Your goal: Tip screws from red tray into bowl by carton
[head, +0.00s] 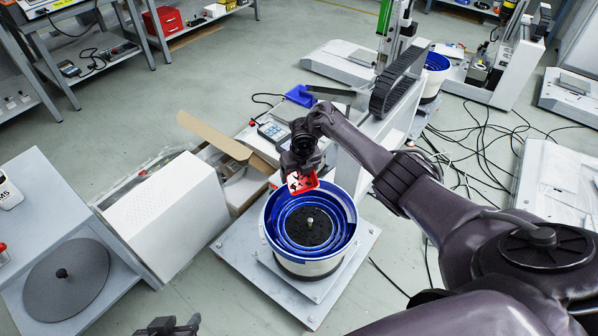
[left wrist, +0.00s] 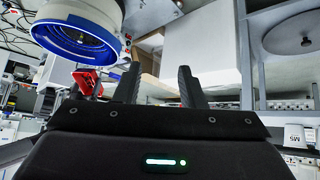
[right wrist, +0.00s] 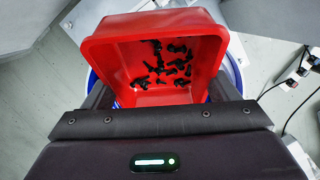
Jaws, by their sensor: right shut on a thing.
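My right gripper (head: 303,168) is shut on the red tray (right wrist: 120,70), holding it above the back rim of the blue bowl (head: 345,205). Several black screws (right wrist: 170,65) lie inside the tray in the right wrist view. The bowl is round, with a spiral inner ledge and a dark centre; I cannot tell whether screws lie there. An open carton (head: 228,137) with a raised brown flap stands behind and left of the bowl. My left gripper (head: 168,326) is at the bottom edge of the head view; its fingers (left wrist: 157,85) are apart and empty.
A white box-shaped cabinet (head: 165,215) stands left of the bowl, beside a table with a grey disc (head: 66,280). A gantry with a black cable chain (head: 398,82) rises behind the bowl. Cables (head: 470,150) lie on the floor at right.

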